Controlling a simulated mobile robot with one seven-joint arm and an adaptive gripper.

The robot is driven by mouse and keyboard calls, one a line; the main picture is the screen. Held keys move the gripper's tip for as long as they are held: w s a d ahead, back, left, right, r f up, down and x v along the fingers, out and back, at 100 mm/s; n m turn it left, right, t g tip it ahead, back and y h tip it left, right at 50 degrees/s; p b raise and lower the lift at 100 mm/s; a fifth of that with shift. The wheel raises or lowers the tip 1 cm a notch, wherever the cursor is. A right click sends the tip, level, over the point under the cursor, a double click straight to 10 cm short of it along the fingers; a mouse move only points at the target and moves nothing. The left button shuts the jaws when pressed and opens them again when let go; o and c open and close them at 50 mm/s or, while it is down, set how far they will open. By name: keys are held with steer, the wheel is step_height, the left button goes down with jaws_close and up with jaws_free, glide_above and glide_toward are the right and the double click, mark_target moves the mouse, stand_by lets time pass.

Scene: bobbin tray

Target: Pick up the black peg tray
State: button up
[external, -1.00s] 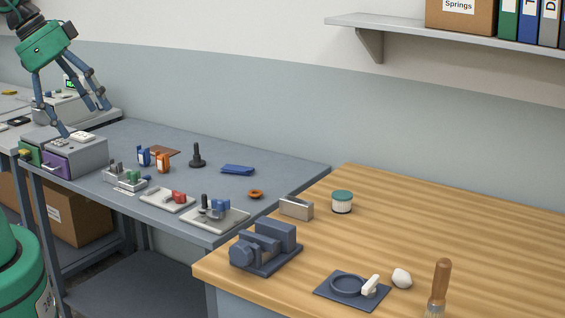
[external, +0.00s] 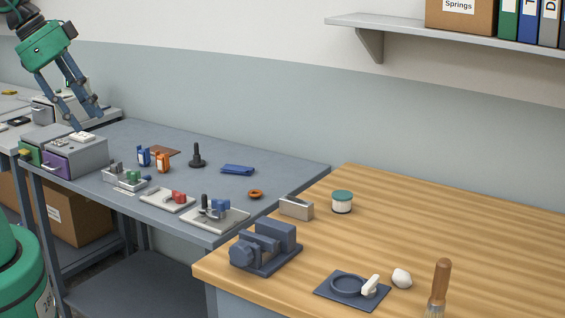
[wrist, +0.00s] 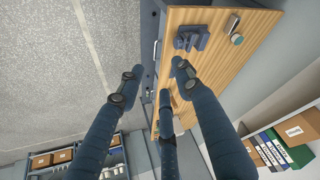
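The tray with an upright black peg (external: 236,222) is pale grey and lies flat near the front edge of the grey-blue bench. It also carries a blue block. In the external view, my gripper (external: 89,120) hangs at upper left, near the small drawer unit, well away from this tray. Its fingers are apart with nothing between them. In the wrist view, the three fingers of my gripper (wrist: 157,83) are spread and empty. I cannot make out the tray in the wrist view.
A tray with a red block (external: 160,203) and a grey holder (external: 127,185) lie left of the peg tray. A dark stand (external: 196,158), a blue item (external: 238,170) and an orange ring (external: 255,194) are behind. A drawer unit (external: 85,158) stands at the bench's left end.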

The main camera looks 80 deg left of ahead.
steer(key=w+a+r+n+y, duration=0.1)
steer(key=w+a+r+n, duration=0.1)
steer(key=w+a, duration=0.45)
steer(key=w+a+r+n+y, duration=0.1)
steer(key=w+a+r+n, duration=0.1)
steer(key=w+a, duration=0.5)
steer(key=w+a+f+n+g+y+p, duration=0.1)
steer(key=w+a+f+n, duration=0.1)
steer(key=w+a, duration=0.6)
steer(key=w+a+f+n+g+p, duration=0.15)
steer(key=w+a, duration=0.35)
steer(key=a, duration=0.6)
steer(key=n+g+y, duration=0.1)
steer(key=n+g, duration=0.1)
steer(key=n, duration=0.5)
glide_above(196, 143)
steer(key=s+d, duration=0.2)
steer(key=d, duration=0.3)
step_height(196, 143, down, 25)
steer(key=shift+w+a+f+p, duration=0.1)
steer(key=shift+w+a+p, duration=0.05)
steer(key=shift+w+p, duration=0.15)
steer(key=shift+f, duration=0.1)
steer(key=shift+x, duration=4.2)
